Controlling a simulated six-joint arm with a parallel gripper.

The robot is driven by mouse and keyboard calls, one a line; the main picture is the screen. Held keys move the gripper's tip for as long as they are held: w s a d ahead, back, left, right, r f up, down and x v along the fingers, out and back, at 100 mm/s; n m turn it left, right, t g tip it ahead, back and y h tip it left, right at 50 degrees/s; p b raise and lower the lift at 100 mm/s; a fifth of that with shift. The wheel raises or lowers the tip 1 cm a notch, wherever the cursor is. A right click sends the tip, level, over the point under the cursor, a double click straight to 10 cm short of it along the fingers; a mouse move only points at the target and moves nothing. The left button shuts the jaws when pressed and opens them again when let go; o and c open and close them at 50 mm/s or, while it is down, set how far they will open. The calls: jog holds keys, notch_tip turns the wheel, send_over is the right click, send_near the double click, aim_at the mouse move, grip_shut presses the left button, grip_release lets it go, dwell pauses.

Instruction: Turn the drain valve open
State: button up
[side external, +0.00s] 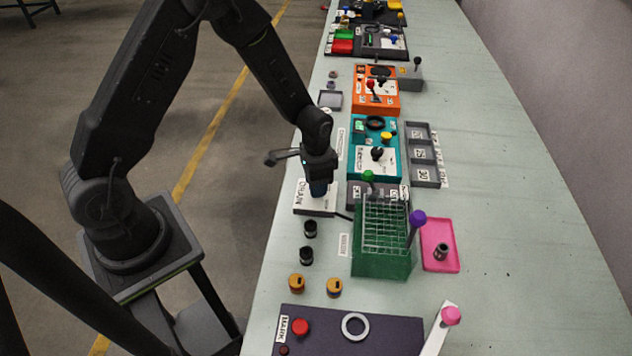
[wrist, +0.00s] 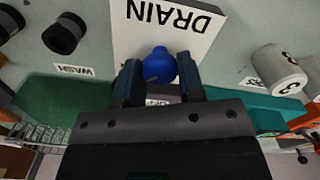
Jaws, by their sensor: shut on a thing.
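The drain valve shows in the wrist view as a round blue knob (wrist: 159,63) on a white plate (wrist: 203,45) marked DRAIN. In the wrist view my gripper (wrist: 159,73) has one dark finger on each side of the knob and is shut on it. In the side view my gripper (side external: 319,178) points down over the white DRAIN plate (side external: 303,206). There it hides most of the knob, and the knob's turn angle cannot be told.
A green rack (side external: 383,262) stands right of the plate, with a pink tray (side external: 430,232) beyond it. Two black caps (side external: 310,228) lie nearby. A teal box (side external: 358,165) and a grey compartment tray (side external: 425,178) sit further back. The right side of the bench is clear.

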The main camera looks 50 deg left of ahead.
dwell(0.4)
jog(key=o, duration=0.9)
jog(key=shift+r, duration=6.9)
jog(key=s+r+n+t, duration=0.1)
jog(key=s+r+t, duration=0.1)
jog(key=s+r, duration=0.3)
jog(key=s+d+r+n+t, duration=0.1)
jog(key=s+r+n, duration=0.1)
jog(key=s+r, duration=0.3)
jog(key=s+d+r+n+t, duration=0.1)
jog(key=s+r+t, duration=0.1)
jog(key=s+r, duration=0.3)
jog(key=shift+s+d+r+n+t, duration=0.1)
jog(key=shift+s+r+n+t, duration=0.1)
jog(key=shift+s, duration=0.8)
jog(key=shift+s+d+r+n+t, duration=0.1)
jog(key=shift+s+r, duration=0.05)
jog(key=shift+s, duration=0.8)
